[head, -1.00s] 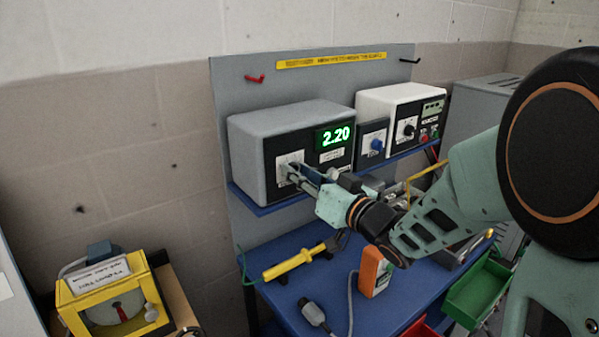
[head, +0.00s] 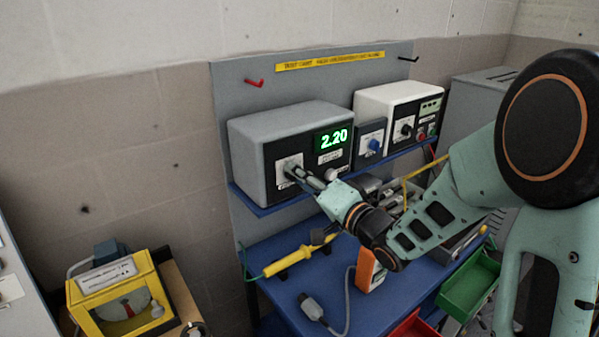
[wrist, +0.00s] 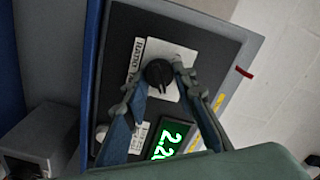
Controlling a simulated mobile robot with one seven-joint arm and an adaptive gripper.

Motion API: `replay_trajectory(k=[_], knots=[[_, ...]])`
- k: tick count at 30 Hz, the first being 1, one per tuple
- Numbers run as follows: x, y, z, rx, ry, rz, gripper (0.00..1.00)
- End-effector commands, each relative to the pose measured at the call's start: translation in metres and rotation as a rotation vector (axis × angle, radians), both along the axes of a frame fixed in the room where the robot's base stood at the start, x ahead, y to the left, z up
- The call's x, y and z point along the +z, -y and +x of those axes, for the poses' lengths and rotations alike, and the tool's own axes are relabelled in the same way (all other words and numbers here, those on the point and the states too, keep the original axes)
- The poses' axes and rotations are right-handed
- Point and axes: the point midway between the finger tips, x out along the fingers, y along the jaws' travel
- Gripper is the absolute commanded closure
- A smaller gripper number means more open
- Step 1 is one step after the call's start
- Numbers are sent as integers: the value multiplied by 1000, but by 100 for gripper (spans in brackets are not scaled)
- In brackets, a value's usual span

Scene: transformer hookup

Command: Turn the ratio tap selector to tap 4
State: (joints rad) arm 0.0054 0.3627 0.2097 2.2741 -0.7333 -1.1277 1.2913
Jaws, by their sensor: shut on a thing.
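The ratio tap selector is a black knob (wrist: 158,73) on a white label plate, on the dark front panel of a grey box (head: 262,150). A green display (head: 334,138) on the same panel reads 2.20. My gripper (head: 293,168) is at the knob in the head view and covers much of it. In the wrist view my gripper (wrist: 168,76) has its fingertips on either side of the knob, closed on it.
A small box with a blue knob (head: 374,145) and a white instrument (head: 392,103) stand right of the grey box on the blue shelf. A yellow case (head: 120,308) stands lower left.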

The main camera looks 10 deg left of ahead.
Motion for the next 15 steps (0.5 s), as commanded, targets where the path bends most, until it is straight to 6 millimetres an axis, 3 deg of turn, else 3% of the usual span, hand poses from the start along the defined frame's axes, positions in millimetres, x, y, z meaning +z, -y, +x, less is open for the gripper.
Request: replay_trajectory(k=[15], knots=[[0, 0, 0, 0, -37, 33, 99]])
